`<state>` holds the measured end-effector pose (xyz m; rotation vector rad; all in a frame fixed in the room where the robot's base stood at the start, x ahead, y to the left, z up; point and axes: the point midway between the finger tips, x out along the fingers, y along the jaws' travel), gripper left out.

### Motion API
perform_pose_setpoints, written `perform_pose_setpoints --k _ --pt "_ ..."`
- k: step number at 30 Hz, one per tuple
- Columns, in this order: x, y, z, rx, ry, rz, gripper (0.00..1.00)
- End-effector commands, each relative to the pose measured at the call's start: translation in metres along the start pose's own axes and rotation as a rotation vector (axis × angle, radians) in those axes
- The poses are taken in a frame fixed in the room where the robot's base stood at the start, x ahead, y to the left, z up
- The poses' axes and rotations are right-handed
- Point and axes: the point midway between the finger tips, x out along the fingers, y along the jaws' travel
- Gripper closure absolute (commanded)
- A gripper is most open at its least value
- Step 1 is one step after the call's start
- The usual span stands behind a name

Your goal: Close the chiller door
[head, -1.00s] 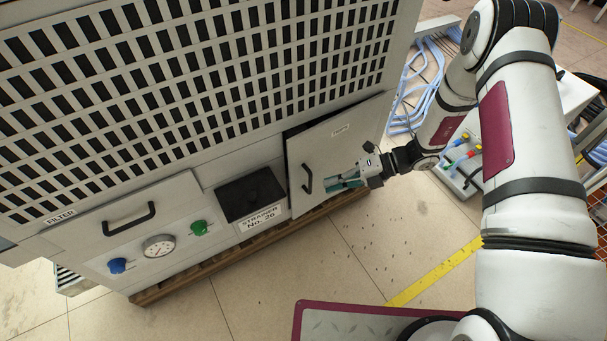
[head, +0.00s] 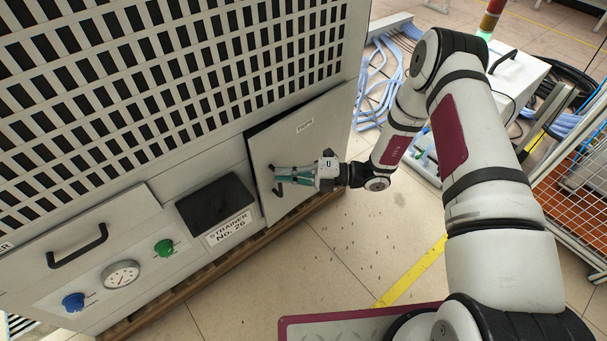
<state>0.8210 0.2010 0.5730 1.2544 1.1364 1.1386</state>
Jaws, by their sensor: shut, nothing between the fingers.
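The chiller door (head: 318,148) is a pale grey panel at the lower right of the chiller cabinet's front, with a small label near its top. A dark gap shows along its top and left edges, so it stands slightly ajar. Its black handle (head: 278,191) is near the left edge and is partly hidden behind my fingers. My gripper (head: 279,175), with teal fingers, is shut and empty in front of the door at the handle. I cannot tell whether the fingers touch the handle or the panel.
Left of the door are a dark strainer recess (head: 215,203), a green knob (head: 164,248), a gauge (head: 121,274) and a blue knob (head: 74,301). Blue hoses (head: 385,62) and a wire-mesh cage (head: 570,190) are at right. The floor before the door is clear.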

Motion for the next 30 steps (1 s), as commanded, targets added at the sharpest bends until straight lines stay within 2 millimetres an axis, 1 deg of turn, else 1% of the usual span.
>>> perform_pose_setpoints --k 1,3,9,14,23,26,30 --pt "0.01 -0.001 -0.001 -0.001 0.003 -0.001 1.0" --pt "0.018 -0.002 0.008 -0.003 0.002 -0.002 1.0" --pt "0.033 -0.002 0.023 -0.002 0.002 -0.002 1.0" --pt "0.037 -0.001 0.028 0.0 0.0 -0.001 1.0" --pt "0.037 0.0 0.028 0.0 -0.001 -0.001 1.0" --pt "0.044 -0.001 0.034 -0.002 -0.024 -0.001 1.0" --pt "0.061 -0.001 0.05 -0.003 -0.091 0.0 1.0"
